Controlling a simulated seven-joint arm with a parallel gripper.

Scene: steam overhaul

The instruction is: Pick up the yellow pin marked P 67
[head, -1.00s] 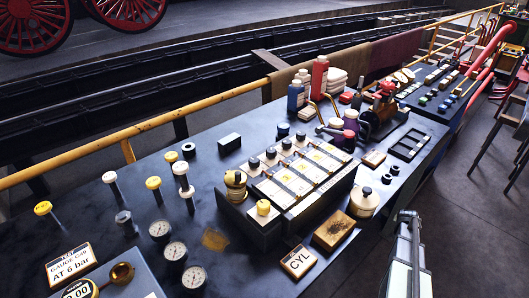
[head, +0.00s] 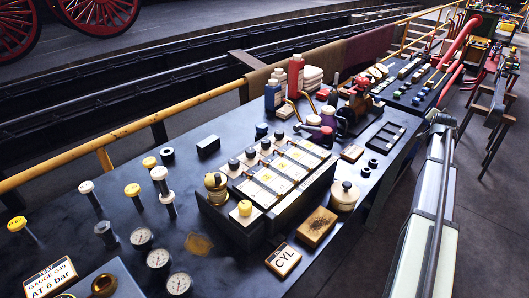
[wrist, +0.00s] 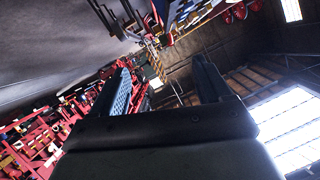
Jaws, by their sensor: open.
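Several pins with round caps stand on the dark bench in the head view. Yellow-capped pins stand at the far left (head: 17,224), in the middle of the group (head: 132,190) and behind it (head: 150,162). A yellow knob (head: 245,208) sits at the near end of the grey block. White-capped pins (head: 86,187) (head: 159,173) stand among them. No P 67 marking is legible, so I cannot tell which pin bears it. My gripper (wrist: 161,78) is open and empty in the wrist view, pointing away from the bench. It is not visible in the head view.
Three gauges (head: 158,258) and a brass cup (head: 103,286) are near the pins. A yellow rail (head: 130,133) runs behind. My arm is at the right.

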